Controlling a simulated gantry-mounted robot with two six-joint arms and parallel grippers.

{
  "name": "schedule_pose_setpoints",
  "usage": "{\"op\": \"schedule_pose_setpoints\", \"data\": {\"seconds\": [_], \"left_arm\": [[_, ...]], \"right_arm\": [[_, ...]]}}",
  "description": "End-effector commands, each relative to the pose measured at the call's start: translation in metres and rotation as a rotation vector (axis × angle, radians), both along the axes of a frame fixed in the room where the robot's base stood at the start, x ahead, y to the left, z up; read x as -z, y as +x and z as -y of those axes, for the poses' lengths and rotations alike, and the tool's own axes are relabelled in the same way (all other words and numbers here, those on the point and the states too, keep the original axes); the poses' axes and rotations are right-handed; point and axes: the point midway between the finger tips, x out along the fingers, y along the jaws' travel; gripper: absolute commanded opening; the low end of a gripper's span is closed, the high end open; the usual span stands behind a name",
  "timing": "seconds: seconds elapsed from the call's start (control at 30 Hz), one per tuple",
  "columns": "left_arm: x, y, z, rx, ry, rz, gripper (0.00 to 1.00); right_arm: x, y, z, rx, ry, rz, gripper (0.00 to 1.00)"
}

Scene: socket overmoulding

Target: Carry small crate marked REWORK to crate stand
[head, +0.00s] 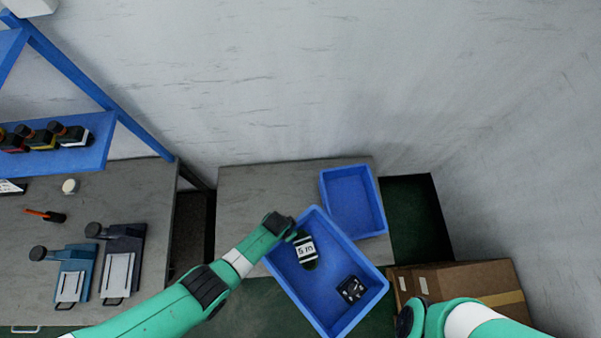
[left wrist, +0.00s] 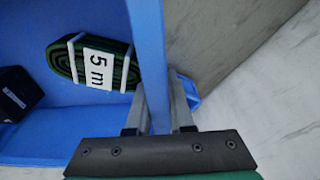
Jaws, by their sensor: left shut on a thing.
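My left gripper (head: 292,234) is shut on the rim of a blue crate (head: 322,292), at its upper left side in the head view. In the left wrist view the fingers (left wrist: 158,122) straddle the crate's blue wall (left wrist: 148,50). Inside lie a dark green coil with a white "5 m" label (head: 306,250) and a small black part (head: 351,289). A second, empty-looking blue crate (head: 352,203) sits behind it on a grey surface (head: 262,190). No REWORK marking is readable on either crate. My right arm enters at the lower right; its fingers do not show.
A cardboard box (head: 480,280) stands at the right, near my right arm. A grey workbench (head: 125,200) with two clamp-like fixtures is at the left, under a blue shelf (head: 75,160) holding small dark items. A wall closes off the back.

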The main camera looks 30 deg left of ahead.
Motion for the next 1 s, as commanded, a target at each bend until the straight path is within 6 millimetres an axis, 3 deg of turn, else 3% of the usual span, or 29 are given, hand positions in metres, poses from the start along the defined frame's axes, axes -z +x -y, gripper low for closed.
{"op": "schedule_pose_setpoints", "data": {"seconds": [0.33,0.57,0.77,1.0], "left_arm": [[0.031,-0.003,-0.07,-0.254,-0.004,0.005,0.0],[0.06,-0.023,-0.13,-0.472,-0.004,0.009,0.0],[0.094,-0.063,-0.196,-0.729,-0.003,0.011,0.0],[0.135,-0.136,-0.254,-1.037,-0.002,0.011,0.0]], "right_arm": [[0.026,0.0,0.0,0.0,0.0,0.0,1.0],[0.05,0.0,0.0,0.0,0.0,0.0,1.0],[0.079,0.0,0.0,0.0,0.0,0.0,1.0],[0.114,0.0,0.0,0.0,0.0,0.0,1.0]]}}
